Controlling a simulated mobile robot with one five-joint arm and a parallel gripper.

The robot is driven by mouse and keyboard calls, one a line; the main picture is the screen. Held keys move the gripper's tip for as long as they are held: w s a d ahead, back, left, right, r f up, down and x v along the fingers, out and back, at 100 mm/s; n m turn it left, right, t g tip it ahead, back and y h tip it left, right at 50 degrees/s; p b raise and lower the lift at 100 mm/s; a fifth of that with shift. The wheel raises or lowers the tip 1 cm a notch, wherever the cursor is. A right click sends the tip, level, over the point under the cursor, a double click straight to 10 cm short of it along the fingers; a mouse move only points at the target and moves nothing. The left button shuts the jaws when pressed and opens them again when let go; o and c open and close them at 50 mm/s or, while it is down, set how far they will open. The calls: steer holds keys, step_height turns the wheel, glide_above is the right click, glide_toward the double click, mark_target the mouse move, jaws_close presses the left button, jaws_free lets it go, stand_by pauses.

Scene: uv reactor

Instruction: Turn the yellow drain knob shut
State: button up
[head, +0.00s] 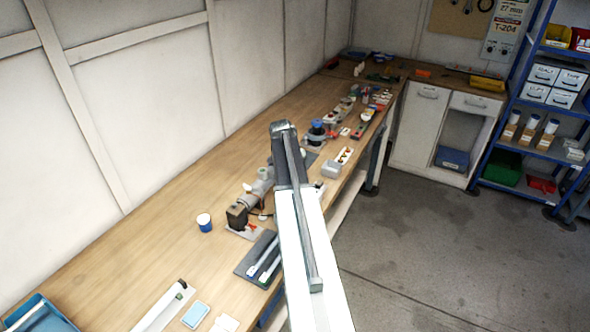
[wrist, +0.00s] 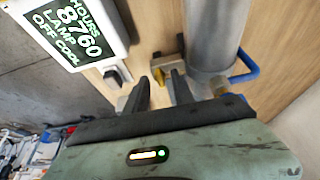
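In the head view my arm reaches over the bench and hides the gripper and the knob.
The grey cylinder (wrist: 212,32) stands close to the right finger, with a blue handle (wrist: 246,66) beside it. A display sign (wrist: 72,28) is at upper left. The wooden bench (head: 150,240) holds several tools, a blue-and-white cup (head: 204,222) and a blue bin (head: 40,315).

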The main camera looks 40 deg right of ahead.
steer(key=p+v, duration=0.7)
steer(key=shift+a+r, duration=0.2)
steer(key=shift+r, duration=0.2)
steer(key=shift+f, duration=0.1)
